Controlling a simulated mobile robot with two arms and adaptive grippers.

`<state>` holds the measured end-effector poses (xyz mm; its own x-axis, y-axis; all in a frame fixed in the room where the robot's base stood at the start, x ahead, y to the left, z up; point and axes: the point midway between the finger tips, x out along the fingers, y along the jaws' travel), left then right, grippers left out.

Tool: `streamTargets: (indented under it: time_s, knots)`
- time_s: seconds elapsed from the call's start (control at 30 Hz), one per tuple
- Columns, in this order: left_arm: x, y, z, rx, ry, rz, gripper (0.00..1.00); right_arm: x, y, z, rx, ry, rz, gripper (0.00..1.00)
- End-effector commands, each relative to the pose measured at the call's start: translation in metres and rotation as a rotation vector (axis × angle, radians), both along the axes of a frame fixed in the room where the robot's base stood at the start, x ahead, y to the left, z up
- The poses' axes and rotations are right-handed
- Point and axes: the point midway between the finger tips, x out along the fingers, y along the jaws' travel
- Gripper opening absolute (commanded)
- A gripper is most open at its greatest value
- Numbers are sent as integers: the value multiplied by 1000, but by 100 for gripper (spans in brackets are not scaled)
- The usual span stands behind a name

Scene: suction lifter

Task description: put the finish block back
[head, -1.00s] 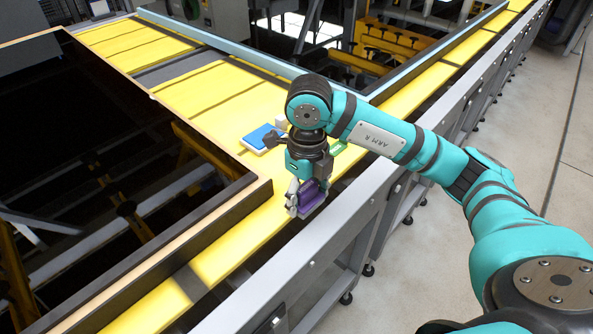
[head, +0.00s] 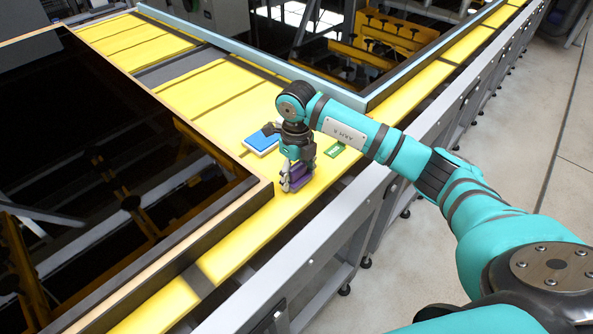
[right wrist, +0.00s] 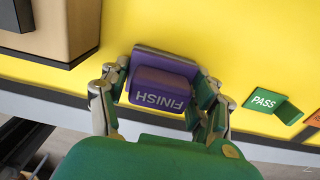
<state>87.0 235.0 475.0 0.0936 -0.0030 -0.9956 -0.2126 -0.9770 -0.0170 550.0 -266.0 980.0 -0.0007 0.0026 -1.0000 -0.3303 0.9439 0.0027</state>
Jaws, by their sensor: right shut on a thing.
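The purple finish block (right wrist: 160,88), lettered FINISH, sits between the fingers of my right gripper (right wrist: 157,82) in the right wrist view. The fingers are shut on its two sides. A flatter purple edge shows just beyond the block; I cannot tell whether it is part of the block. In the head view, my right gripper (head: 297,181) points down over the yellow strip near the dark panel's corner, with the purple block (head: 301,172) partly hidden by the fingers. I cannot tell whether the block touches the yellow surface. My left gripper is not in view.
A green PASS block (right wrist: 268,103) lies right of my gripper; it also shows in the head view (head: 334,150). An orange piece (right wrist: 314,119) is at the right edge. A wood-edged dark panel (head: 190,240) is at left.

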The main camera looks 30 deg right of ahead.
Motion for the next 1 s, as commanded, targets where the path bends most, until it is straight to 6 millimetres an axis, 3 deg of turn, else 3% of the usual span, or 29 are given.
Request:
streamTargets:
  time_s: [0.23, 0.27, 0.4, 0.8, 1.0]
  knots:
    - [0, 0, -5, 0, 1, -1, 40, 0, 0, -5, -1, 0, -1, 33]
    - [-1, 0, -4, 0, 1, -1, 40, 0, 0, -3, -1, 0, -1, 67]
    - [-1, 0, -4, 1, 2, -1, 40, 0, 0, -3, 0, 0, -1, 85]
    - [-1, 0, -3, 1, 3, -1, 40, 1, 0, 4, 0, -2, -1, 86]
    - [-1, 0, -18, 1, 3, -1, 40, 1, -1, 39, -1, -6, -1, 86]
